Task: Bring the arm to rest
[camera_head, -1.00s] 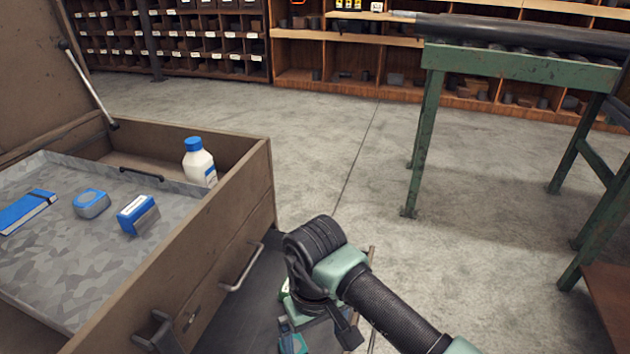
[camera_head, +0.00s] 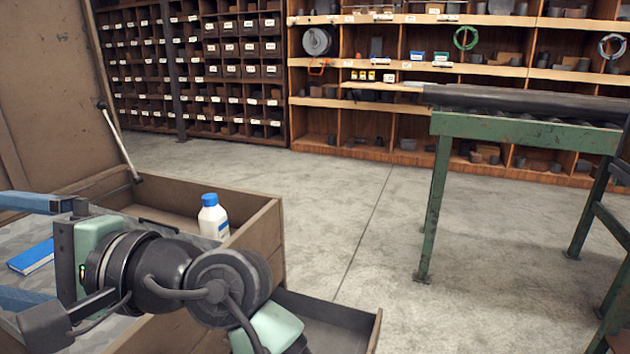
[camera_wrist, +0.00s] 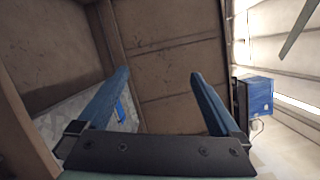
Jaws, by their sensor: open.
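My gripper (camera_head: 30,250) is at the left of the head view, above the open wooden chest, with its blue fingers pointing left. The wrist view also shows my gripper (camera_wrist: 160,85) with its two blue fingers wide apart and nothing between them. Past the fingers in that view is the brown inside of the chest's lid (camera_wrist: 165,50). My arm reaches across the chest's front right corner in the head view and hides much of the tray.
The chest (camera_head: 255,225) holds a white bottle with a blue cap (camera_head: 213,218) and a grey tray with a blue notebook (camera_head: 32,257). A drawer (camera_head: 325,325) stands out below. A green pipe stand (camera_head: 440,190) is at right. The floor between is clear.

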